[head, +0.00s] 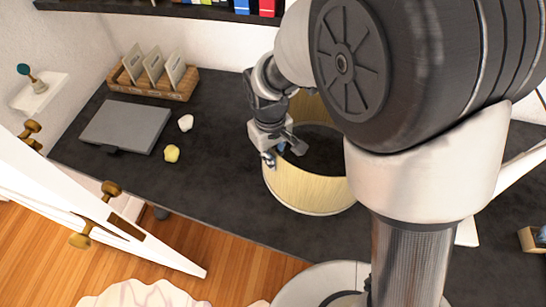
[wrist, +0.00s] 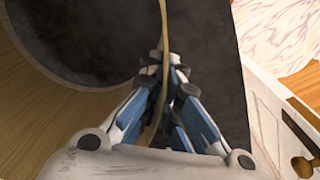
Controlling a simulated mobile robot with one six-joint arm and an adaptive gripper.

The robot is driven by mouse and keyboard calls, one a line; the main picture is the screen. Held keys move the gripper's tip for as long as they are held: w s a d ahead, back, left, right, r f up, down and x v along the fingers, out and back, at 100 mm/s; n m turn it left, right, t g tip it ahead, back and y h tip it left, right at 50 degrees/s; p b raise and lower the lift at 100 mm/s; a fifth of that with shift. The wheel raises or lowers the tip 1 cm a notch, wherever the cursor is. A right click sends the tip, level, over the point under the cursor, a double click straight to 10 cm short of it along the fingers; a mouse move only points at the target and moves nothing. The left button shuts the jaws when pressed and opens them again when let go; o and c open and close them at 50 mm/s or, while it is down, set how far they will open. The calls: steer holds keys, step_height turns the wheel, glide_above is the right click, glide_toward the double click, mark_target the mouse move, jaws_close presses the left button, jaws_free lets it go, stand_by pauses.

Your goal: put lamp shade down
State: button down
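The lamp shade (head: 305,195) is a wide, open, pale yellow drum over the dark table (head: 225,195). My arm hides part of its right side. My gripper (head: 283,152) is at the shade's near-left rim. In the wrist view, my gripper's fingers (wrist: 173,80) are closed together with the thin rim of the lamp shade (wrist: 35,105) between them. The shade's inner wall is on the left there, and the dark tabletop shows through its opening. I cannot tell whether its bottom edge touches the table or is slightly above it.
On the table's left are a grey closed laptop (head: 127,126), a wooden card holder (head: 155,80), a white lump (head: 186,122) and a yellow lump (head: 172,153). A white door (head: 95,205) with brass knobs stands at the lower left. The table between the lumps and shade is clear.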

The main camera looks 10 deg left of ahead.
steer(key=shift+f, duration=1.2)
steer(key=shift+f+b, duration=0.2)
steer(key=shift+b, duration=0.15)
steer(key=c, duration=1.8)
jaws_free()
steer(key=shift+r, duration=0.1)
